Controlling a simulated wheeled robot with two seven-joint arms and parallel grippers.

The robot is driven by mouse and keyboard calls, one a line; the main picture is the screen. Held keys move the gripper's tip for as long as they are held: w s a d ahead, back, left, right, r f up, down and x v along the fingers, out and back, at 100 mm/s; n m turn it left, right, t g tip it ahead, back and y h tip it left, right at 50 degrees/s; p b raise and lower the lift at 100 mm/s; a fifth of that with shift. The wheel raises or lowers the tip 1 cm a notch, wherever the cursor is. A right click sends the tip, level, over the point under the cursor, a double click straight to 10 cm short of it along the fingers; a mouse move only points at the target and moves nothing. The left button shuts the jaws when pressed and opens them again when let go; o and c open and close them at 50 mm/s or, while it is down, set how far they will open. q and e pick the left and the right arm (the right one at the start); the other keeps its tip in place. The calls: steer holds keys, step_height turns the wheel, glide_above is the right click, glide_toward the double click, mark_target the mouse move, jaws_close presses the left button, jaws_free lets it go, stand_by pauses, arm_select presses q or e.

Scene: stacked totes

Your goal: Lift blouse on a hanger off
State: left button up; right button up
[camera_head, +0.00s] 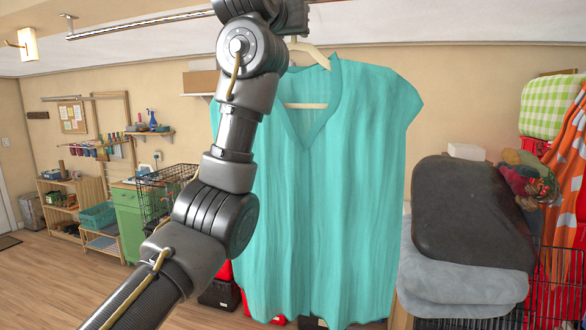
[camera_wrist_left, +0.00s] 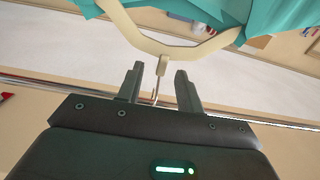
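A teal sleeveless blouse (camera_head: 325,190) hangs upright on a pale cream hanger (camera_head: 313,53) in the head view. In the left wrist view the hanger (camera_wrist_left: 140,42) spans the top, with the blouse (camera_wrist_left: 180,10) at the upper edge. My left gripper (camera_wrist_left: 159,69) is open, with a finger on each side of the hanger's short neck and thin metal hook. Gaps show between fingers and hook. In the head view my left arm covers part of the blouse's left side, and the fingers are not clearly visible. My right gripper is in neither view.
A metal rail (camera_head: 140,22) runs along the top; where the hook meets it is hidden. Folded grey cloths (camera_head: 455,275) and a dark cushion (camera_head: 472,212) are stacked at the right. A green cabinet (camera_head: 130,225) and wire crate stand at the left. Floor at the lower left is clear.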

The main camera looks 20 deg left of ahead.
mark_target(294, 38)
arm_select(q)
steer(key=w+p, duration=0.1)
steer(key=w, duration=0.1)
steer(key=w+p, duration=0.1)
steer(key=w, duration=0.1)
steer(key=shift+w+a+f, duration=0.1)
steer(key=shift+f, duration=0.1)
steer(key=shift+w, duration=0.15)
steer(key=shift+s, duration=0.3)
steer(key=shift+c, duration=0.7)
steer(key=shift+w, duration=0.1)
jaws_close()
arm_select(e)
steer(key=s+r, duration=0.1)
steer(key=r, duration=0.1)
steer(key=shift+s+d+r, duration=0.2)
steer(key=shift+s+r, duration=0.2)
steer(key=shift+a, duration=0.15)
